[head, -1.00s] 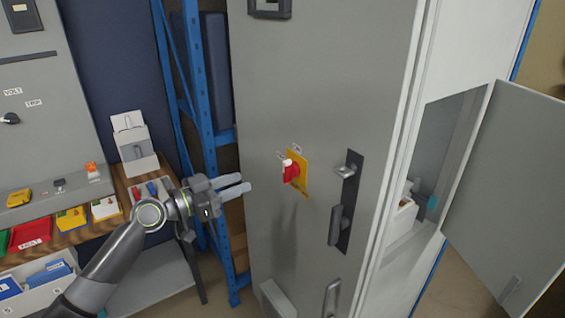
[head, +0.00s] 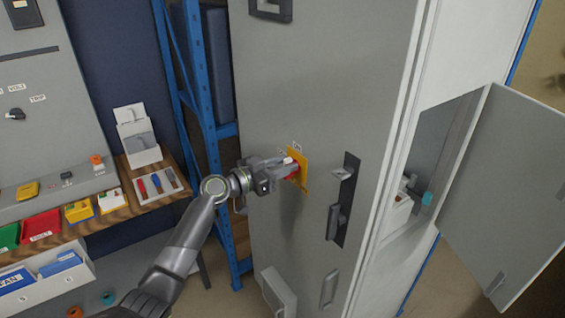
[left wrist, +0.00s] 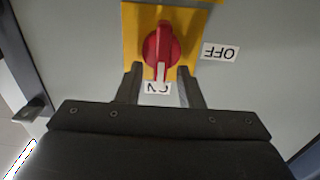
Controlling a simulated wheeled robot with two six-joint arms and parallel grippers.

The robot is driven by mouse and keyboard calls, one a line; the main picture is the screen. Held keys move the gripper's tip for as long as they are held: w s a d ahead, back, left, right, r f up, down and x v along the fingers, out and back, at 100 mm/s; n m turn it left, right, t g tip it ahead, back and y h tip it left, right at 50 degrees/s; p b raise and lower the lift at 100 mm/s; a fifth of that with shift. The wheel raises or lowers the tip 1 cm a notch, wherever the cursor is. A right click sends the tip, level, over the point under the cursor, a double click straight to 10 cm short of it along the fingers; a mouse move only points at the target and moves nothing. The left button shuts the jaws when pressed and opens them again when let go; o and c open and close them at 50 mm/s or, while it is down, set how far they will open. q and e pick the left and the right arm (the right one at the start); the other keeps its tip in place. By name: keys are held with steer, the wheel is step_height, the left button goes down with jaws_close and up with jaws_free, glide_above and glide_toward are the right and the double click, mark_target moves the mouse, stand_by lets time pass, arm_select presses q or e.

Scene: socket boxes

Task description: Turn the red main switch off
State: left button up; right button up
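The red main switch (left wrist: 162,48) sits on a yellow plate (left wrist: 133,40) on the grey cabinet door. In the left wrist view its white-tipped handle points at the ON label (left wrist: 153,88); the OFF label (left wrist: 220,52) is to the right. My left gripper (left wrist: 161,72) is open, with one finger on each side of the handle's white end and gaps showing. In the head view my left gripper (head: 288,167) is at the switch and partly hides it; the yellow plate (head: 303,172) shows beside it. My right gripper is not in view.
The grey cabinet door (head: 330,80) has a black latch plate (head: 343,200) right of the switch. An open side door (head: 510,190) stands at the right. A workbench (head: 120,208) with bins and a blue rack (head: 200,100) are at the left.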

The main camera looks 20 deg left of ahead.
arm_select(q)
steer(key=shift+c, duration=0.2)
jaws_close()
